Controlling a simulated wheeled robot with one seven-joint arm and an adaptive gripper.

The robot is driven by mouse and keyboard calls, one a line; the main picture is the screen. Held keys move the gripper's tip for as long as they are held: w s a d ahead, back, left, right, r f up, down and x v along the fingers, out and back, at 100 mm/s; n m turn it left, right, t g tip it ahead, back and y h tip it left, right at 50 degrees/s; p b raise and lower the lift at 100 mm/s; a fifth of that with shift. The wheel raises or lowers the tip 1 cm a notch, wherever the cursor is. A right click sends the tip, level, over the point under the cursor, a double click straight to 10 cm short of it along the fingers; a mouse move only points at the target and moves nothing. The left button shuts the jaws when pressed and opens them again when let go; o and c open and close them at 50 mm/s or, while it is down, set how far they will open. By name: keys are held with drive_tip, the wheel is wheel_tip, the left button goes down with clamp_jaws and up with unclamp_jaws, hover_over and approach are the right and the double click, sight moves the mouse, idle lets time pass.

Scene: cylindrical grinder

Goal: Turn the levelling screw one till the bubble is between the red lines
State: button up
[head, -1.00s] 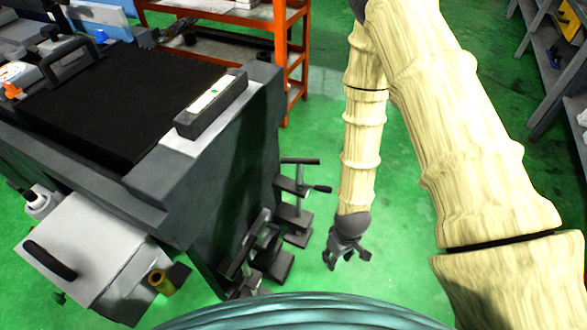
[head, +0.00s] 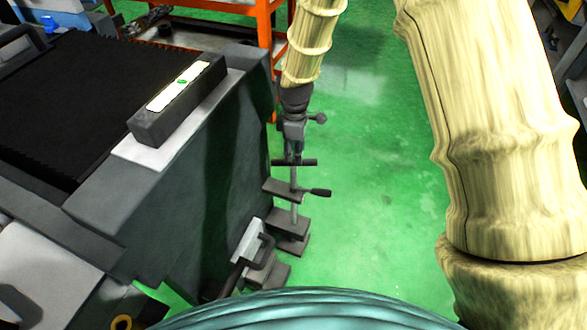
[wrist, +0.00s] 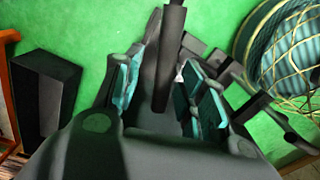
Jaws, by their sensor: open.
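The spirit level (head: 180,103) is a dark block on the machine's corner, with a pale strip and a green bubble (head: 182,82). Its red lines are too small to make out. A levelling screw (head: 294,205) with a dark crossbar handle (head: 293,162) stands beside the machine's end; I cannot tell its number. My gripper (head: 293,152) points down just over this handle. In the wrist view, my gripper (wrist: 160,80) is open, with its teal-padded fingers on either side of the dark crossbar (wrist: 172,55). Contact cannot be told.
Another screw assembly (head: 250,245) stands nearer, close to the machine's end wall (head: 205,190). An orange shelf (head: 262,28) stands behind. Open green floor (head: 370,190) lies to the right of the screws.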

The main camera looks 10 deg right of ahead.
sight(294, 172)
drive_tip(key=f, duration=0.6)
drive_tip(key=f+b, duration=0.1)
drive_tip(key=f, duration=0.2)
drive_tip(key=shift+s+a+f, duration=0.15)
drive_tip(key=shift+s+f, duration=0.05)
drive_tip(key=shift+s, duration=0.2)
clamp_jaws()
